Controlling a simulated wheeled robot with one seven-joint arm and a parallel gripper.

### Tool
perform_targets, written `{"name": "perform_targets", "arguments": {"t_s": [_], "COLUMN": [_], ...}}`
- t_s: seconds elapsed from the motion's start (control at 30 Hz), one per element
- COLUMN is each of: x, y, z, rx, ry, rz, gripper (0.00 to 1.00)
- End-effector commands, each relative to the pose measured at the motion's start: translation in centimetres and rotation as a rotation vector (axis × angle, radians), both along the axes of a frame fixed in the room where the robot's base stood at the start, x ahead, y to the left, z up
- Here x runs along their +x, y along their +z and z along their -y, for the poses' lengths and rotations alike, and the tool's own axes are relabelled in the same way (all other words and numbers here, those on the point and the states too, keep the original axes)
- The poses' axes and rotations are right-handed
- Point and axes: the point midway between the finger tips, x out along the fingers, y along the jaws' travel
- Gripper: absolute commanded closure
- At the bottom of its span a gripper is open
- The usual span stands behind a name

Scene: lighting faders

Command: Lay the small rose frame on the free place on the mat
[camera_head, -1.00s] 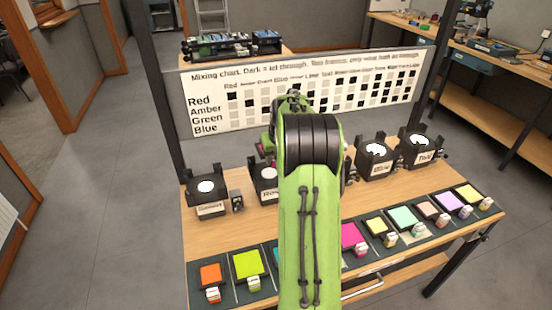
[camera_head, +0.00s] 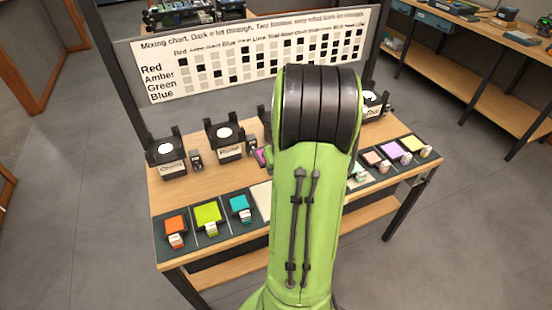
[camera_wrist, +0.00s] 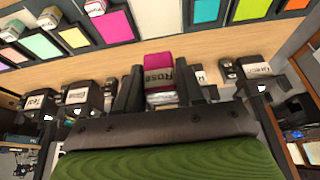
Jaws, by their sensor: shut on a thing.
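The small rose frame is in my gripper (camera_wrist: 160,88), with its magenta face and a label reading "Rose" (camera_wrist: 160,72) showing between the two dark fingers in the wrist view. A magenta edge of it (camera_head: 261,156) shows left of my arm in the head view, where my arm hides the gripper. The dark mat (camera_head: 163,240) runs along the table's front. A pale bare place (camera_head: 259,197) lies right of the cyan frame, partly hidden by my arm. In the wrist view this pale place (camera_wrist: 160,15) lies beyond the held frame, between magenta and cyan.
Orange (camera_head: 175,224), lime (camera_head: 207,214) and cyan (camera_head: 239,204) frames lie left of the pale place. Several others, including a lilac one (camera_head: 391,150), lie to its right. Black lamp stands (camera_head: 165,157) line the back, before the mixing chart (camera_head: 250,60). Bare wood (camera_head: 190,185) lies between.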

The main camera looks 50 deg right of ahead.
Motion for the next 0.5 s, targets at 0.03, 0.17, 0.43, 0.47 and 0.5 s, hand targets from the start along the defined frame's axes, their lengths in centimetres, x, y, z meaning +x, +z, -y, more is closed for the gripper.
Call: {"name": "perform_targets", "arguments": {"t_s": [0.03,0.17,0.43,0.47,0.5], "x": [0.0,-0.1,0.0,0.0,0.0], "y": [-0.7,-2.2,-5.4,-5.8,-6.2], "z": [0.0,0.0,0.0,0.0,0.0], "rx": [0.001,0.000,0.000,0.000,0.000], "ry": [-0.001,-0.002,-0.002,-0.001,-0.001], "rz": [-0.001,-0.001,-0.001,-0.001,-0.001], "gripper": [0.95,0.95,0.95,0.95,0.95]}}
